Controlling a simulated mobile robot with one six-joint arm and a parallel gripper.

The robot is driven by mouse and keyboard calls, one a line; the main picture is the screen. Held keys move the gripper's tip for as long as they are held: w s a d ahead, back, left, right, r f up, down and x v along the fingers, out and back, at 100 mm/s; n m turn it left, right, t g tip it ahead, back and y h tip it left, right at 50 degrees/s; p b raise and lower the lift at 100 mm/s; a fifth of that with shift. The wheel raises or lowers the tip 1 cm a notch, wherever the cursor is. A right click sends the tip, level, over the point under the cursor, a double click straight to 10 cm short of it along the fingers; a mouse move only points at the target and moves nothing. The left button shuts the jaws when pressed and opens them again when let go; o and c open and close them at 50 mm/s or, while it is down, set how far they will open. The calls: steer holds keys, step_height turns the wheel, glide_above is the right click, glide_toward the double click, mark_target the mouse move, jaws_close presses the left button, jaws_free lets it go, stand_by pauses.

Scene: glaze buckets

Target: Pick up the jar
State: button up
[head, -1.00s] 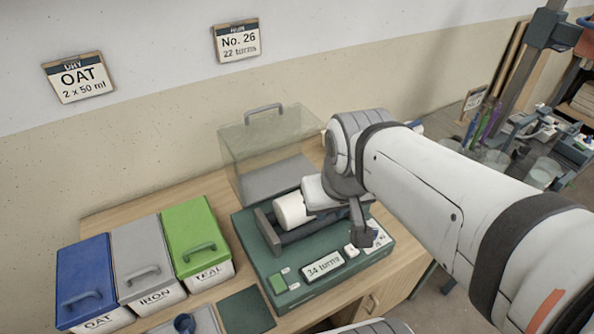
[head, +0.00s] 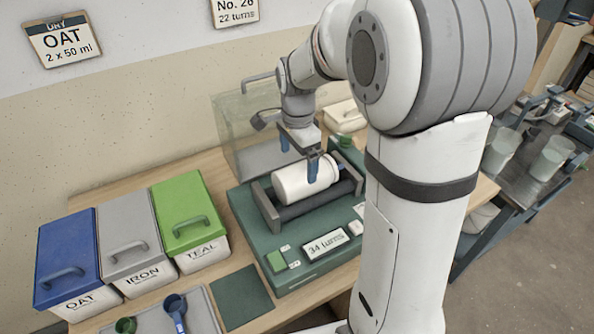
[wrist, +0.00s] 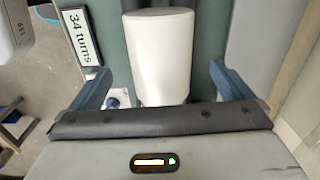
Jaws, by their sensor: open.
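The jar (head: 300,182) is a white cylinder lying on its side on the dark rollers of a green machine (head: 262,232). In the wrist view the jar (wrist: 160,55) lies lengthwise between my two blue fingers, with a gap on each side. My gripper (head: 299,160) is directly above the jar in the head view, pointing down, its fingers spread. It also shows open in the wrist view (wrist: 160,82). One finger overlaps the jar's near side in the head view. I cannot tell whether it touches.
Bins marked OAT (head: 68,258), IRON (head: 139,245) and TEAL (head: 187,217) stand on the left. Scoops (head: 175,305) lie on a tray in front. The machine's display (head: 325,245) reads "34 turns".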

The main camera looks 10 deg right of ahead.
mark_target(299, 179)
steer(key=shift+w+f, duration=0.15)
steer(key=shift+f, duration=0.6)
steer(key=f, duration=0.6)
steer(key=shift+d+f+p, duration=0.2)
steer(key=shift+f+p, duration=0.2)
steer(key=shift+c, duration=0.3)
steer(key=c, duration=1.1)
steer(key=shift+r, duration=0.1)
steer(key=shift+c, duration=0.2)
steer(key=shift+r, duration=0.15)
